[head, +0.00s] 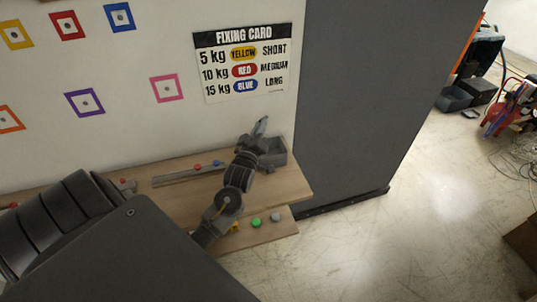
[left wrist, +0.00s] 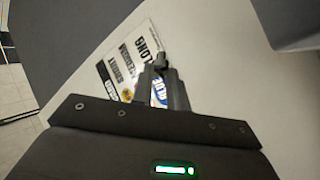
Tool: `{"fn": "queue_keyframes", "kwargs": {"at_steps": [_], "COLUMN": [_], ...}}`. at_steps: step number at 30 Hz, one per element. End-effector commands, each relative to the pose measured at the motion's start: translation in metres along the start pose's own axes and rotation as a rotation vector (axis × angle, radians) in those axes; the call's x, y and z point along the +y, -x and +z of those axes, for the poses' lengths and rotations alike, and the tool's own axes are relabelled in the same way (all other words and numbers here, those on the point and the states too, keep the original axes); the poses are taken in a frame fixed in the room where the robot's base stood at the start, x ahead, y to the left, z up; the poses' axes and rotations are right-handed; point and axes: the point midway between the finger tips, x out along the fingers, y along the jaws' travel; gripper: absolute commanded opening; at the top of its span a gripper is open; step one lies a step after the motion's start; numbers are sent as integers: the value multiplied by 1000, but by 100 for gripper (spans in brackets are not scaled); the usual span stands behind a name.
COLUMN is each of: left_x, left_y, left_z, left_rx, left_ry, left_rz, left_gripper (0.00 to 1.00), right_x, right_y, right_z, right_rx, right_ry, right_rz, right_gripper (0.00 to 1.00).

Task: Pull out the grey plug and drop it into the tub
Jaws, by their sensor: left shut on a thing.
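My left gripper (head: 259,134) is above the dark grey tub (head: 279,156), which stands at the right end of the wooden shelf. The gripper is shut on a small grey thing, which looks like the grey plug (left wrist: 160,63); it shows between the fingertips in the left wrist view. In the head view the gripper covers part of the tub, and the plug cannot be made out clearly from the fingers. The tub's inside is mostly hidden. My right gripper is not in view.
The wooden shelf (head: 292,185) carries a grey rail (head: 175,178) with red and blue knobs. Green (head: 256,222) and grey (head: 276,217) knobs are on the lower ledge. The wall holds coloured square frames and a fixing card (head: 243,62). A dark panel (head: 370,90) stands right of the shelf.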

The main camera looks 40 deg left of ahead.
Motion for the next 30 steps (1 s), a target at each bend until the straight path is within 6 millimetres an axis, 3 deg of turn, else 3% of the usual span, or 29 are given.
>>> {"fn": "queue_keyframes", "kwargs": {"at_steps": [8, 22, 30], "left_x": [-6, -37, -39], "left_y": [1, 11, 12], "left_z": [5, 43, 45], "left_rx": [1, 1, 1], "left_ry": [-1, -1, 0], "left_rz": [-1, 0, 0], "left_gripper": [0, 0, 0], "right_x": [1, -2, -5], "right_y": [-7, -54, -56], "right_z": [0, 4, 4], "right_rx": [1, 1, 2], "right_ry": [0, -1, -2], "right_rz": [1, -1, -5], "right_gripper": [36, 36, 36]}}
